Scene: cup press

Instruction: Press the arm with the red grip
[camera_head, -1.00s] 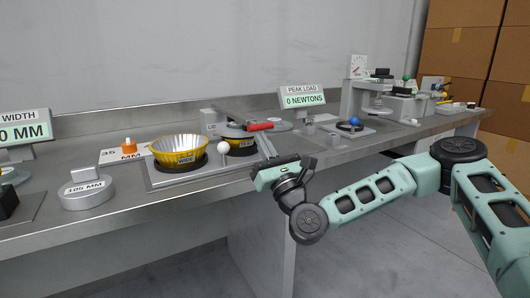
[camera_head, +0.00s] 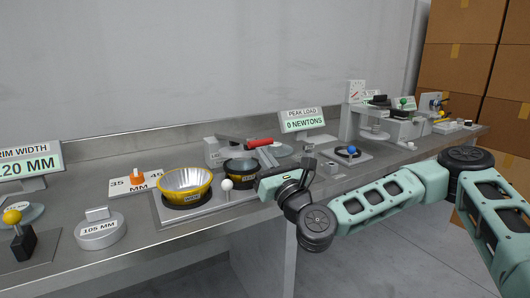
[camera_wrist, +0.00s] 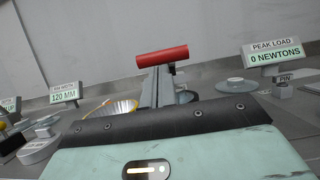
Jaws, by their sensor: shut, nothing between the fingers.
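The press arm's red grip (camera_head: 261,142) sticks out to the right above the bench in the head view. The red grip (camera_wrist: 162,56) lies level at the top middle of the wrist view. My gripper (camera_head: 265,159) is shut and empty, just below and in front of the grip. In the wrist view its fingers (camera_wrist: 158,88) point at the grip; I cannot tell whether they touch it.
A white ball knob (camera_head: 226,184) stands in front of the bowls. The peak load display (camera_head: 302,119) behind right reads 0 newtons. A 105 mm weight (camera_head: 100,230) and a yellow-knobbed lever (camera_head: 13,218) are at left. A blue ball (camera_head: 351,149) stands to the right.

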